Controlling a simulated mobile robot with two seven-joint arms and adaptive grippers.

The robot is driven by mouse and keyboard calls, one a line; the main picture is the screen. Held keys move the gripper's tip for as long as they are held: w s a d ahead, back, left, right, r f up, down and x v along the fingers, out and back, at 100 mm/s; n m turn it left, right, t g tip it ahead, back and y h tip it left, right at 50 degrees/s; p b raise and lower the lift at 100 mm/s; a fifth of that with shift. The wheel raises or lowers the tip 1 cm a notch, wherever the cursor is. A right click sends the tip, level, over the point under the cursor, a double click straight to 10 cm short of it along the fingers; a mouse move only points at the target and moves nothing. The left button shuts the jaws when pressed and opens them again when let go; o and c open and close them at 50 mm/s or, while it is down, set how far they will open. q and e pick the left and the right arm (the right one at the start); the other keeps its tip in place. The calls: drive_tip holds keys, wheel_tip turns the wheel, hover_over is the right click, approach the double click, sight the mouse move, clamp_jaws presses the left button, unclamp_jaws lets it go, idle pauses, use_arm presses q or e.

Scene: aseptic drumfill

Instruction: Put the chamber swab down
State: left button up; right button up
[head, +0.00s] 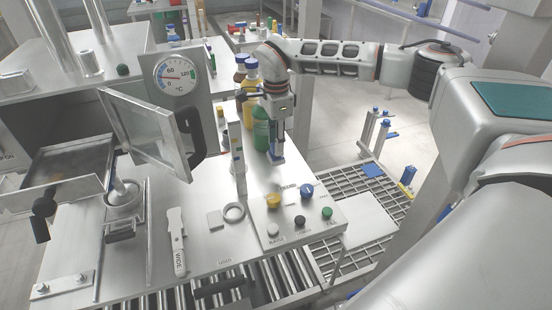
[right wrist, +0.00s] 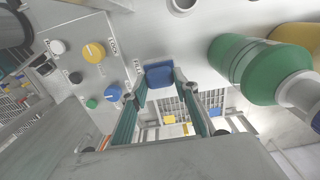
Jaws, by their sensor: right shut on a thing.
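My right gripper (head: 277,150) hangs over the bench, behind the button panel and close to the green bottle (head: 261,128). In the right wrist view the right gripper (right wrist: 159,82) is shut on a small blue block (right wrist: 159,75), which I take for part of the chamber swab. The rest of the swab cannot be made out. The bench top (head: 200,262) carries a printed label "USED" near its front edge. My left gripper is not in view.
The control panel (head: 318,240) has several coloured knobs and buttons. A white tool marked WIDE (head: 175,240), a ring (head: 234,212) and a small plate (head: 215,220) lie on the bench. A slim upright post (head: 237,160) and the open chamber door (head: 145,125) stand left of the gripper.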

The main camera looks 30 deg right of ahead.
sight(276, 159)
drive_tip(key=shift+f, duration=3.2)
drive_tip(key=o, duration=1.1)
drive_tip(key=shift+f, duration=0.2)
drive_tip(key=shift+o, duration=0.2)
drive_tip(key=shift+r, duration=0.1)
wheel_tip(276, 159, up, 12)
drive_tip(key=shift+r, duration=0.1)
